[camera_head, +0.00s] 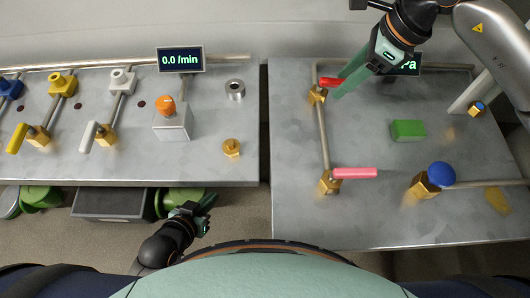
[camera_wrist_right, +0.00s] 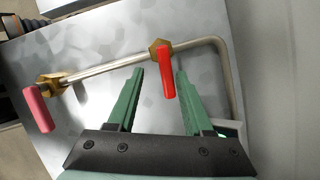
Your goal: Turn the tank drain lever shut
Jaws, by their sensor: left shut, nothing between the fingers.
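Two levers sit on a pipe on the right table: a red lever (camera_head: 330,82) at the back and a pink lever (camera_head: 355,173) at the front, each on a brass valve body. No readable label shows which is the tank drain lever. My right gripper (camera_head: 341,87) is open at the red lever. In the right wrist view the red lever (camera_wrist_right: 167,72) appears between the spread fingers of the right gripper (camera_wrist_right: 160,74); contact cannot be told. The pink lever (camera_wrist_right: 39,109) is off to the left there. My left gripper (camera_head: 206,204) is shut and empty, low before the left table.
The right table (camera_head: 375,215) also bears a green block (camera_head: 408,130) and a blue knob (camera_head: 441,174). A display (camera_head: 409,66) is partly hidden by my right gripper. The left table holds yellow and white levers, an orange knob (camera_head: 165,104) and a display (camera_head: 180,60). A gap separates the tables.

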